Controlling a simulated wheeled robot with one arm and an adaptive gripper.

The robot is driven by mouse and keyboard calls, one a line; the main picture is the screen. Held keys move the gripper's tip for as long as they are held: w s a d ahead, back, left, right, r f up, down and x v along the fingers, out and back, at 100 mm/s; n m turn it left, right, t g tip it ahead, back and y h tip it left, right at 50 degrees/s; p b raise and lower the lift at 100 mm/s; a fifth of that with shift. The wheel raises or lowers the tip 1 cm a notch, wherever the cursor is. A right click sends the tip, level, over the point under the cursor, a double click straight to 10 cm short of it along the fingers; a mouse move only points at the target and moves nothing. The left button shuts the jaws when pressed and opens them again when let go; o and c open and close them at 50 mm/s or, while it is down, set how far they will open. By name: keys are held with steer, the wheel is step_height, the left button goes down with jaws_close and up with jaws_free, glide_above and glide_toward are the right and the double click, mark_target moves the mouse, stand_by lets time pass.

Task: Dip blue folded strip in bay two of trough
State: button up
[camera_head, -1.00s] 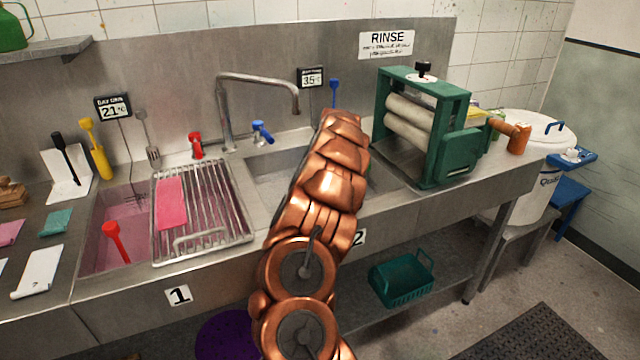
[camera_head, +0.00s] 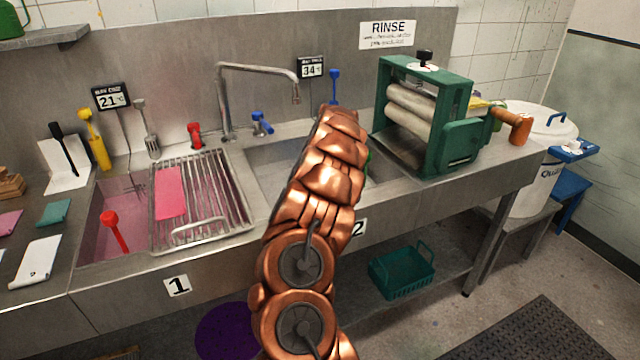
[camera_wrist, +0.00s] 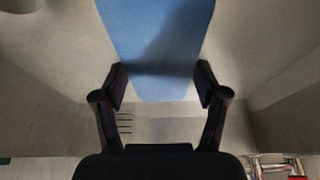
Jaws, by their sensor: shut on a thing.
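My gripper (camera_wrist: 160,88) shows in the wrist view, its dark fingers on both sides of a blue strip (camera_wrist: 158,35), which it holds. The strip widens away from the fingers and carries a soft shadow; its far end is cut off by the frame. Grey metal surfaces lie around and below it. In the head view, my copper arm reaches over bay two (camera_head: 272,168) of the steel trough (camera_head: 120,285), marked by a "2" sign. The arm hides the gripper and strip there, so I cannot tell how deep the strip is.
Bay one (camera_head: 105,215) holds pink liquid, with a rack (camera_head: 215,195) bearing a pink strip (camera_head: 169,192) over its right part. A faucet (camera_head: 225,100) arches behind bay two. A green wringer (camera_head: 455,120) stands to the right. A teal basket (camera_head: 402,270) sits below.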

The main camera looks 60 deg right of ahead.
steer(key=shift+s, duration=0.1)
steer(key=shift+s+d+b, duration=0.15)
steer(key=shift+s+b, duration=0.2)
steer(key=shift+s, duration=0.35)
steer(key=shift+w, duration=0.15)
steer(key=shift+w+a, duration=0.2)
steer(key=shift+w, duration=0.5)
steer(key=shift+s, duration=0.1)
steer(key=shift+s+d+b, duration=0.2)
steer(key=shift+s+b, duration=0.3)
steer(key=shift+s, duration=0.25)
steer(key=shift+w, duration=0.2)
